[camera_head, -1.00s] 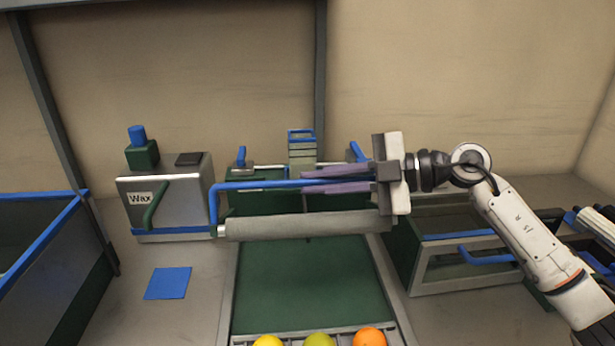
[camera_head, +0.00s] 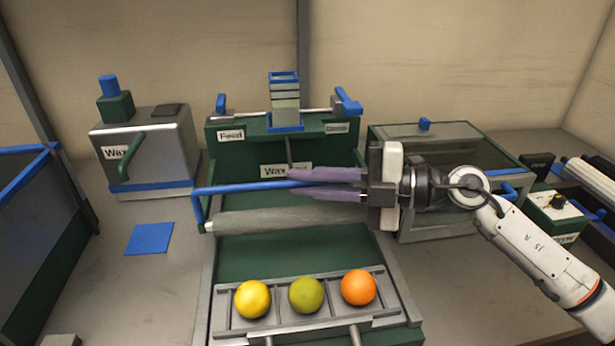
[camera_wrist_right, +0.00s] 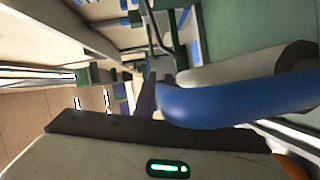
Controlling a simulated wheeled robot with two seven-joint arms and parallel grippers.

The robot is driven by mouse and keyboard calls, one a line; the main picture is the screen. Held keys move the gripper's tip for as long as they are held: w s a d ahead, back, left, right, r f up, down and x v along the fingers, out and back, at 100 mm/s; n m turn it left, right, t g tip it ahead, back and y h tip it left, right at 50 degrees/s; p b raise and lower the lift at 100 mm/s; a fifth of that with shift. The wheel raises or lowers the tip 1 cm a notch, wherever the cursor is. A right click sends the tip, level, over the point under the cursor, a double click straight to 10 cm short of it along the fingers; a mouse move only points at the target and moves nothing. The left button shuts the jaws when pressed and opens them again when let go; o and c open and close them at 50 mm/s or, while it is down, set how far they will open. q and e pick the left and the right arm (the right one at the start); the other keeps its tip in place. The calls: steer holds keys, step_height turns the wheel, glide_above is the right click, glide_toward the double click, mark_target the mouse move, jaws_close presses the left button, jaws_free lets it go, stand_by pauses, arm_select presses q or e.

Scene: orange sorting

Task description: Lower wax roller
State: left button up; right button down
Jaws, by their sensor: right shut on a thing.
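The grey wax roller (camera_head: 290,217) spans the green bed (camera_head: 270,258) from side to side, beyond the fruit. A blue bar handle (camera_head: 243,186) runs above it and bends down to its left end. My right gripper (camera_head: 297,185) is shut on this handle, its purple fingers lying along the bar. In the right wrist view the blue bar (camera_wrist_right: 235,103) is large and close, with the roller (camera_wrist_right: 245,66) beside it. The roller's right end is hidden behind my gripper in the head view. I cannot tell whether the roller touches the bed. My left gripper is not in view.
A yellow (camera_head: 253,299), a green (camera_head: 306,295) and an orange fruit (camera_head: 358,287) sit in a row on the slatted rack (camera_head: 325,317) at the front. A wax box (camera_head: 150,148) stands at the left. A glass-topped case (camera_head: 440,143) stands behind my right arm.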

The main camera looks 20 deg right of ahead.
steer(key=shift+f, duration=0.35)
steer(key=c, duration=1.8)
jaws_free()
steer(key=shift+r, duration=0.1)
steer(key=shift+s+d, duration=0.3)
steer(key=shift+d, duration=0.2)
steer(key=shift+b+v, duration=0.95)
steer(key=shift+v, duration=3.7)
steer(key=shift+r, duration=0.1)
